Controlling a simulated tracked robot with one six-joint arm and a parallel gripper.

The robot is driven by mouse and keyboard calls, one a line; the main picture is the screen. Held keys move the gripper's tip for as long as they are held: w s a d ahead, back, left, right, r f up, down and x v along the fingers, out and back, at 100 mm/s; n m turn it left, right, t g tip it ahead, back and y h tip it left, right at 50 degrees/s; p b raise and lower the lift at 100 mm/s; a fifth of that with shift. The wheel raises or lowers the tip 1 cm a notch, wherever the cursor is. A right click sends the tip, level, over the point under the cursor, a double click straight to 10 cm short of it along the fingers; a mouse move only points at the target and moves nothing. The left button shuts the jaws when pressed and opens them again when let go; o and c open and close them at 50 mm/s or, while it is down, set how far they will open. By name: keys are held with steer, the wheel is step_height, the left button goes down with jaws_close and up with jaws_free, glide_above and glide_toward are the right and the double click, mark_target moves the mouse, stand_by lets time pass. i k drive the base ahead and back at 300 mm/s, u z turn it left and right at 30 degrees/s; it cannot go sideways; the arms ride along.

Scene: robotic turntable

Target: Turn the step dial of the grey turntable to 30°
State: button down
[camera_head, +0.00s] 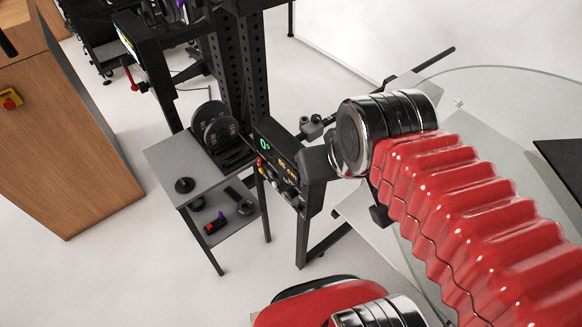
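The control panel (279,165) of the turntable stands near the middle, tilted away to the left. It has a green readout (265,144) that appears to read 0°, and smaller orange readouts beside and below it. Small coloured buttons and knobs run along its lower edge; which one is the step dial is too small to tell. The turntable's clear round plate (500,78) is at the right, partly behind my red-sleeved arm. My arm's dark joint is just right of the panel in the picture. I cannot make out my gripper's fingers.
A small grey side table (170,165) with black discs and small parts stands left of the panel. A wooden cabinet (65,140) with a red button is at the far left. A black perforated upright (240,65) rises behind the panel. Pale floor is clear at lower left.

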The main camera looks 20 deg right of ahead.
mark_target(290, 194)
steer(key=u, duration=0.35)
steer(key=k, duration=0.95)
steer(key=u, duration=0.6)
steer(key=k, duration=0.4)
steer(key=u, duration=0.55)
steer(key=i, duration=1.3)
steer(key=u, duration=0.2)
